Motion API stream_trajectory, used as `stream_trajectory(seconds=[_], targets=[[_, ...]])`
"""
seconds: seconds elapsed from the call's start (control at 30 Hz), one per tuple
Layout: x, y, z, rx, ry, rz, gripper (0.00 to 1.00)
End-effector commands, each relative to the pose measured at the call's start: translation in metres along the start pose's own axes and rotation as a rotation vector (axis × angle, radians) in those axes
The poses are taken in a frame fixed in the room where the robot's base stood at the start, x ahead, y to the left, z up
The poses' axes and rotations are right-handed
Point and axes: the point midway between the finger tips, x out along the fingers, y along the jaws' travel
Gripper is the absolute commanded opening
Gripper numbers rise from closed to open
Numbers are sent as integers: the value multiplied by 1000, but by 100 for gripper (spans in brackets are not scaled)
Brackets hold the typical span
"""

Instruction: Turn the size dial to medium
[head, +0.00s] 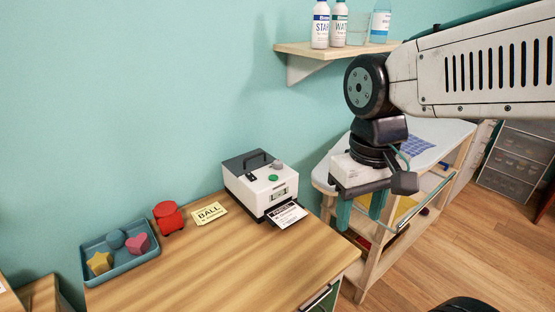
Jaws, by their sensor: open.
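A white and dark grey label machine (245,187) stands on the wooden desk, near its back right. A small grey knob (278,165), which looks like the size dial, sits on its top, behind a round green button (273,178). The knob's markings and setting are too small to read. A printed label (287,215) sticks out of the machine's front. My gripper (360,213) hangs with its teal fingers pointing down and apart, empty. In the picture it is to the right of the machine and clear of it.
The wooden desk (210,265) also holds a yellow BALL card (209,213), a red object (168,217) and a blue tray (122,271) of shapes. A shelf with bottles (320,25) is above. An ironing-board-like table (440,140) stands behind my gripper. The desk front is clear.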

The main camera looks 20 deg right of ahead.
Motion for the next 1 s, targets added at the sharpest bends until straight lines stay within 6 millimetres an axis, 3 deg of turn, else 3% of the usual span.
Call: stream_trajectory(seconds=[0.37, 0.7, 0.87, 0.93, 1.0], targets=[[6, 0, -156, 125, -121, 21, 50], [53, -1, -315, 366, -125, 54, 50], [62, -1, -375, 502, -76, 57, 50], [49, -1, -397, 572, -28, 48, 50], [38, -1, -404, 629, 2, 42, 50]])
